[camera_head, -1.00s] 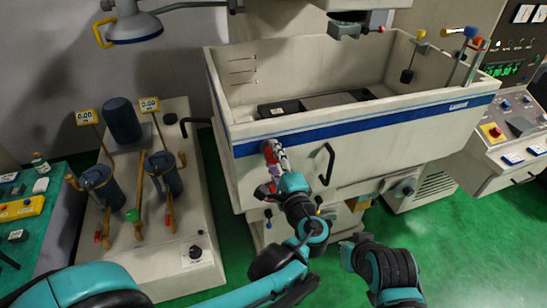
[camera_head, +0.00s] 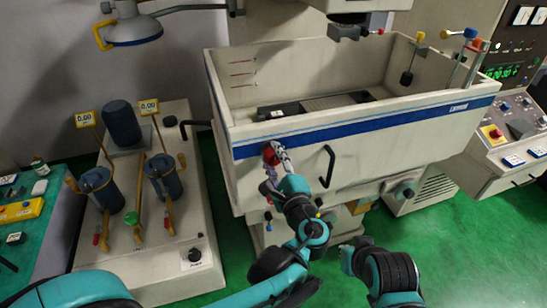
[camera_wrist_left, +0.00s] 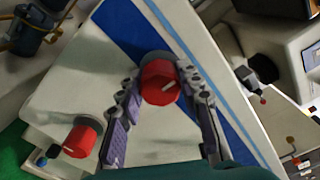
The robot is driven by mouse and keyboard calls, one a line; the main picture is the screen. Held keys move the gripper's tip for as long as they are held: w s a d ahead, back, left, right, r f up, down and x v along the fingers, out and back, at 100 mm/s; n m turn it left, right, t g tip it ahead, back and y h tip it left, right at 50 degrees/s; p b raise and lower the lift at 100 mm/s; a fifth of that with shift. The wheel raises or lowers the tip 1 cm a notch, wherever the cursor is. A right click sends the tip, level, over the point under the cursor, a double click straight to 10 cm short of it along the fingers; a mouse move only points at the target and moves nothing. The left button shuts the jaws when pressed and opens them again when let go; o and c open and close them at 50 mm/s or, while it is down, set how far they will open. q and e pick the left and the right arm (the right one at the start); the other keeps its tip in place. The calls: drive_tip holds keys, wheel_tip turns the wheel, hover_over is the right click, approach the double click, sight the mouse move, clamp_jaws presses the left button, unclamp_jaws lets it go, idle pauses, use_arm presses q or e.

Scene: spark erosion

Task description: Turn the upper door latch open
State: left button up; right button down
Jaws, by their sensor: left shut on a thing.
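The upper door latch is a round red knob (camera_head: 269,156) on the tank's front wall, near its left end and just under the blue stripe. My left gripper (camera_head: 277,158) is shut on it. In the left wrist view the upper latch (camera_wrist_left: 160,82) sits between the two purple-grey fingers (camera_wrist_left: 160,90), and a short pale mark on its face points up and right. A second, lower red latch (camera_wrist_left: 78,142) is at the lower left of that view, outside the fingers. In the head view my gripper and wrist hide that lower latch.
A black door handle (camera_head: 326,166) stands out just right of my left gripper. The cream tank (camera_head: 400,130) has a blue stripe. A pump unit (camera_head: 150,200) with dark canisters is at left. A control console (camera_head: 510,130) is at right.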

use_arm(q)
drive_tip(key=o, duration=1.2)
drive_tip(key=shift+c, duration=0.2)
drive_tip(key=v, duration=1.2)
